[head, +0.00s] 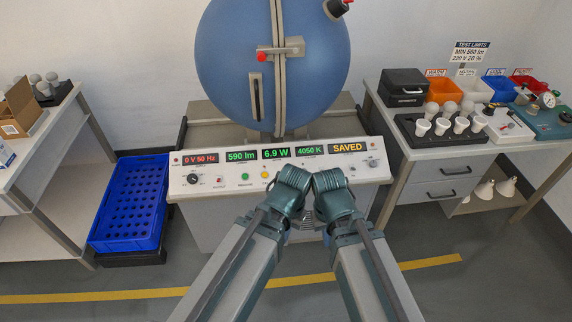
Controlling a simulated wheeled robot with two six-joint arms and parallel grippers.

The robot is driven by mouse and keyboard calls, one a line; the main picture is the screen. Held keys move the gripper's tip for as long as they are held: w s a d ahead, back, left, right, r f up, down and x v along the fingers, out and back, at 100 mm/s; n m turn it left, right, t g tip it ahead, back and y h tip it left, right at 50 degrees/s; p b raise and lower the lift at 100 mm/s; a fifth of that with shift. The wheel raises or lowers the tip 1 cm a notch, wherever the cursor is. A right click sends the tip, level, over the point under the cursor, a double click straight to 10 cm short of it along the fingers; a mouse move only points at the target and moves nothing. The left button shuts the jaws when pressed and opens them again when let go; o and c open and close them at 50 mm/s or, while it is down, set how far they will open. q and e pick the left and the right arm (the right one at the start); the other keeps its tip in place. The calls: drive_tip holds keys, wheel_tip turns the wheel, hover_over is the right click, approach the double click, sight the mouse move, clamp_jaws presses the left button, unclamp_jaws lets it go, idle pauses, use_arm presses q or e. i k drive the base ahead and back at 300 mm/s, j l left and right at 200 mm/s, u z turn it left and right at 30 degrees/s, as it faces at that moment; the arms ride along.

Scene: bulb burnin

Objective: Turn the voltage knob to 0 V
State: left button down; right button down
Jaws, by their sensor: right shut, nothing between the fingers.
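The voltage knob (193,179) is a small black dial at the left end of the sloped control panel (230,197). The red display (200,159) above it reads 0 V 50 Hz. My two arms come up from the bottom, and their wrists are close together in front of the middle of the panel. My right gripper (309,217) is shut and empty, partly hidden by the wrists, and apart from the knob. My left gripper is mostly hidden behind its own wrist, and its jaws cannot be made out.
A large blue sphere (225,65) stands behind the panel. The right bench holds a black tray (412,140) with bulbs and several coloured bins. The space in front of the knob is clear.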

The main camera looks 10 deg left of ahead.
sight(191, 178)
drive_tip(key=i+l+u, duration=0.6)
drive_tip(key=i, duration=0.2)
